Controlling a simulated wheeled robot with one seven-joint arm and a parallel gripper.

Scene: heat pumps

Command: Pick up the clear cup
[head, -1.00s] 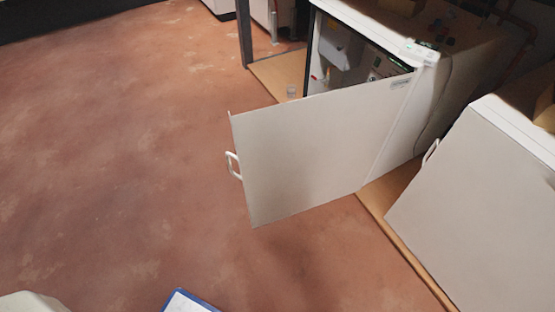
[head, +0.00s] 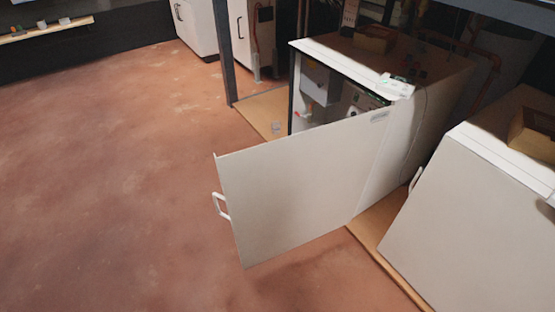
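A small greyish, see-through object that looks like the clear cup (head: 275,127) stands on the wooden base board (head: 251,110), just left of the open heat pump cabinet. It is small and far off, so its details are hard to make out. The open white door (head: 300,190) stands between my camera and the cabinet, below the cup in the picture. My gripper is not in view.
The door handle (head: 220,206) sticks out over the floor. A second white cabinet (head: 490,215) stands at right. A dark post (head: 222,50) rises left of the board. The reddish floor (head: 100,180) at left is clear.

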